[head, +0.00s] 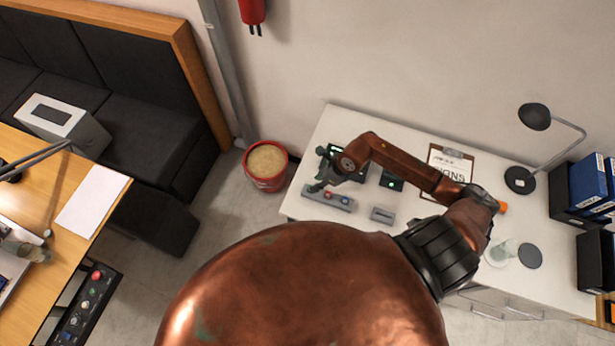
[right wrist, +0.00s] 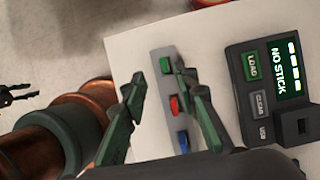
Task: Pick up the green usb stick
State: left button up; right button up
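The green usb stick (right wrist: 167,92) stands in the top slot of a grey holder (right wrist: 160,56) in the right wrist view. A red stick (right wrist: 174,106) and a blue stick (right wrist: 183,142) stand in the same holder. In the head view the holder (head: 345,203) lies near the desk's left front edge. My right gripper (right wrist: 159,76) is open, with one finger on each side of the holder's green-stick end. It looks empty; I cannot tell whether it touches the stick. In the head view my right gripper (head: 322,180) is small and dark.
A dark console (right wrist: 262,95) reading "NO STICK" stands right beside the holder. A grey block (head: 382,214), a clipboard (head: 447,163), a black lamp (head: 520,180) and binders (head: 588,182) stand on the white desk. A red bucket (head: 266,182) stands on the floor left of it.

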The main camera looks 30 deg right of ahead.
jog(key=shift+w+d+f, duration=0.1)
jog(key=shift+w+f, duration=0.1)
jog(key=shift+f, duration=0.35)
jog(key=shift+w+f, duration=0.2)
jog(key=shift+f, duration=0.3)
jog(key=shift+p+x, duration=0.65)
jog(key=shift+x, duration=2.05)
jog(key=shift+c, duration=0.5)
jog(key=shift+s, duration=0.1)
grip_shut()
